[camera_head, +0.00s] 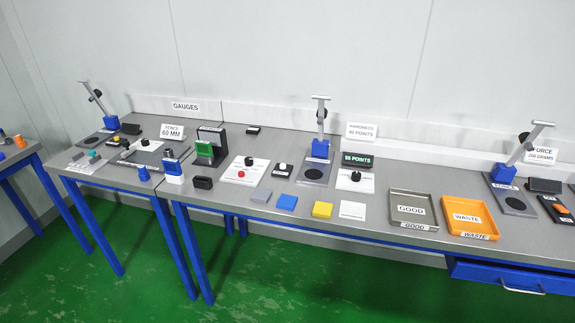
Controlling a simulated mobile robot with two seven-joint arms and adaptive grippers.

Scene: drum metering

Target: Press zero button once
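No label reading zero is legible in the head view, so I cannot tell for sure which button is the zero button. A small black box with a white button (283,168) sits on the grey table, left of the hardness stand (316,172). A white panel with a red button (241,174) and a black knob lies to its left. A black box with an orange button (561,209) is at the far right. A dark display (357,159) reads 55 points. Neither of my grippers is in view.
Blue, yellow, grey and white squares lie along the front of the table (330,229). A grey GOOD tray (428,197) and an orange WASTE tray (491,214) stand to the right. Upright gauge stands rise at the left, middle and right. A white wall is behind.

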